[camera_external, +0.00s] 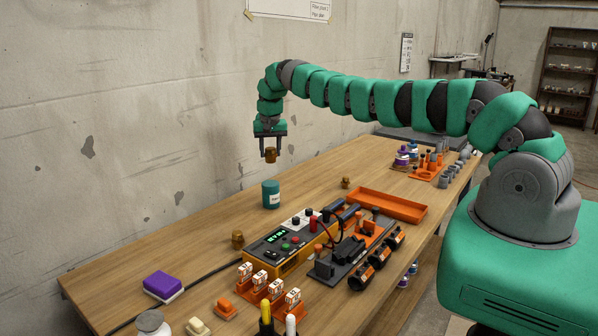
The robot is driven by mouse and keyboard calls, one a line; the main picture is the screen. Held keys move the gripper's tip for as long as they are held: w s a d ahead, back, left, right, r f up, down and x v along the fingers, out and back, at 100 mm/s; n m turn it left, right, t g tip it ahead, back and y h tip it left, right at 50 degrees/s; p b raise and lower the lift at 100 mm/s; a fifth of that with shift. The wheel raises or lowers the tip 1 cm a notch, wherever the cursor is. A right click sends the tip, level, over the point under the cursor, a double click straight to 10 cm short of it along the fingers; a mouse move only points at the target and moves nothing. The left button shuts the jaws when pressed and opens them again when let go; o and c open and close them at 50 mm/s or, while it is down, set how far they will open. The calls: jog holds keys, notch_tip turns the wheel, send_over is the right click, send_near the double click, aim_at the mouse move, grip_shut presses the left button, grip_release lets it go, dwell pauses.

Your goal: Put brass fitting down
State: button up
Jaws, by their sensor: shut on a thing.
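My gripper (270,148) points down above the left, wall-side part of the bench. It is shut on a small brass fitting (271,156), which hangs in the air between the two fingers. A teal can (271,195) with a pale label stands on the bench below the held fitting. Another brass-coloured fitting (238,240) stands on the bench left of the black-and-yellow device. A third small brass-coloured piece (346,183) stands farther back, left of the orange tray.
An empty-looking orange tray (391,207) and a black-and-yellow device (291,242) with cables stand mid-bench. Several orange holders with white-labelled parts (267,283) and a purple block (163,285) are in front. The wooden bench (205,225) is bare along the wall left of the can.

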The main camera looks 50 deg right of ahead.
aim_at(270, 162)
jog(key=shift+w+a+f+b, duration=0.1)
jog(key=shift+a+f+b, duration=0.15)
jog(key=shift+f+b, duration=0.1)
notch_tip(270, 162, down, 3)
jog(key=b, duration=0.3)
jog(key=shift+f+b, duration=0.3)
jog(key=shift+b, duration=0.55)
jog(key=shift+f+b, duration=0.25)
jog(key=shift+b, duration=0.15)
jog(key=shift+f+b, duration=0.3)
jog(key=shift+b, duration=0.15)
jog(key=shift+f, duration=1.3)
